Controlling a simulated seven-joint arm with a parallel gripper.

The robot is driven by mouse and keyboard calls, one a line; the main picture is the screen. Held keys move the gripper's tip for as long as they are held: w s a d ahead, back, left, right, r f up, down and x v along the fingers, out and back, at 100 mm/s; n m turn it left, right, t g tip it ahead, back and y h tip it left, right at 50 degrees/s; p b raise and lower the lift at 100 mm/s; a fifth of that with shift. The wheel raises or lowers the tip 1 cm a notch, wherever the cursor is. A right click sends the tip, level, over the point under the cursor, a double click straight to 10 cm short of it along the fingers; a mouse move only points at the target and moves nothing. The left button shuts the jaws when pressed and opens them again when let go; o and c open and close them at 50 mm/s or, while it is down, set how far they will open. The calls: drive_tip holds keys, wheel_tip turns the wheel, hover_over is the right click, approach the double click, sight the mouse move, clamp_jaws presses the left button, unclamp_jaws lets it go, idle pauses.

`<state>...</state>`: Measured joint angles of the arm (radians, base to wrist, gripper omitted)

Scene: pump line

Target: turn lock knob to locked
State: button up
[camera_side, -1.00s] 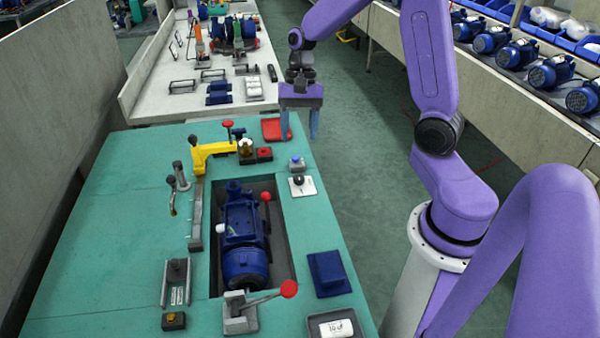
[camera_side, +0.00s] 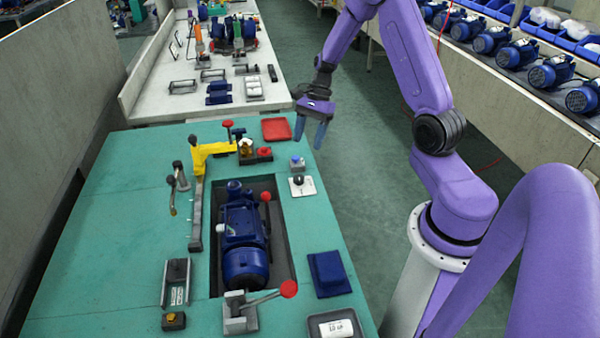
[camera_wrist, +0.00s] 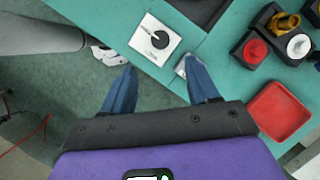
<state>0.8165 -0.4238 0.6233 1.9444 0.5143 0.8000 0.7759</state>
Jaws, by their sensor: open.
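The lock knob (camera_side: 298,180) is a black knob on a white square plate near the right edge of the green bench. In the wrist view the knob (camera_wrist: 160,39) sits on its plate (camera_wrist: 143,48) at the top middle, with a dark pointer mark on it. My gripper (camera_side: 312,142) is open and empty, above and beyond the knob by the bench's right edge. In the wrist view my two blue fingers (camera_wrist: 163,91) are apart, with the knob ahead of them and not between them.
A small block with a blue button (camera_side: 297,162) stands just behind the knob plate. A red tray (camera_side: 276,129) and a block with a red button (camera_side: 264,152) are nearby. A blue pump (camera_side: 240,240) lies in the bench recess. Open floor lies to the right.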

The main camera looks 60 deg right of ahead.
sight(299, 177)
drive_tip(key=x, duration=1.1)
drive_tip(key=shift+a+f, duration=0.1)
drive_tip(key=c, duration=1)
